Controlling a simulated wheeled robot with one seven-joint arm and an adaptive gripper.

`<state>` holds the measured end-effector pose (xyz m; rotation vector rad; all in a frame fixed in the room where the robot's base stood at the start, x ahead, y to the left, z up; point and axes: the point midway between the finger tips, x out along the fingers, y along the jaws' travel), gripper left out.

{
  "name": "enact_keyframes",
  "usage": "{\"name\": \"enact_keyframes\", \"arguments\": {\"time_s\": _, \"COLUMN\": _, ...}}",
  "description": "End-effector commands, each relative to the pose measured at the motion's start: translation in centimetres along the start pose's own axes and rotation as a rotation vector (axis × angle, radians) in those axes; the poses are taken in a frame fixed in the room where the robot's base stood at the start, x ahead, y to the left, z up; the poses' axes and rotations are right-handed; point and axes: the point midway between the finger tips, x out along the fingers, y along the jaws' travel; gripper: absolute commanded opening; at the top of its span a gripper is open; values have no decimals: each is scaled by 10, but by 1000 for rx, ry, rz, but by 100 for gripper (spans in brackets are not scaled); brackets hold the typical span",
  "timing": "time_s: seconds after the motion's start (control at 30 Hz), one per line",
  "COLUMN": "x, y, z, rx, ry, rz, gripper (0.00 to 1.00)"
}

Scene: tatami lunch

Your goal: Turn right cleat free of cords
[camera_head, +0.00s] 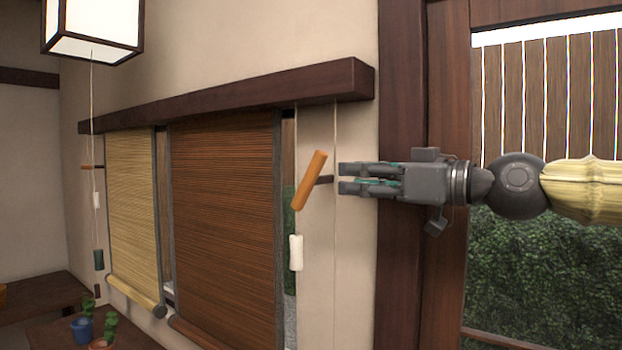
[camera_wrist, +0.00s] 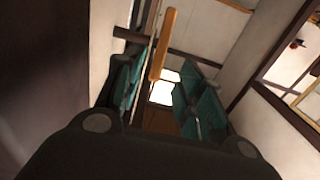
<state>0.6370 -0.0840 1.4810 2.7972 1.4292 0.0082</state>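The right cleat (camera_head: 309,180) is an orange bar, tilted with its upper end to the right, on a short dark stem (camera_head: 325,180) at the wall. One thin cord (camera_head: 297,130) hangs behind the bar, with a white pull (camera_head: 296,252) below it. Another cord (camera_head: 335,125) runs down towards my fingertips; its lower end is hard to follow. My gripper (camera_head: 342,179) points left, close to the right of the cleat. In the wrist view, its teal-padded fingers (camera_wrist: 160,92) are apart, and the orange cleat (camera_wrist: 162,45) shows beyond the gap. I see nothing held.
A brown blind (camera_head: 225,220) and a lighter blind (camera_head: 132,215) hang under a dark wooden rail (camera_head: 230,95). A dark post (camera_head: 400,250) stands behind my gripper. Small potted plants (camera_head: 82,328) stand lower left.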

Motion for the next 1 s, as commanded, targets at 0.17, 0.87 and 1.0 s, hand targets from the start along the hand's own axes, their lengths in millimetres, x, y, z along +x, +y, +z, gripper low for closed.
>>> {"name": "enact_keyframes", "arguments": {"time_s": 0.17, "x": 24, "y": 0, "z": 1, "rx": 3, "ry": -5, "rz": -3, "gripper": 38}}
{"name": "enact_keyframes", "arguments": {"time_s": 0.87, "x": 100, "y": 1, "z": 2, "rx": 2, "ry": -3, "rz": 2, "gripper": 38}}
{"name": "enact_keyframes", "arguments": {"time_s": 1.0, "x": 102, "y": 1, "z": 2, "rx": 3, "ry": -3, "rz": 2, "gripper": 38}}
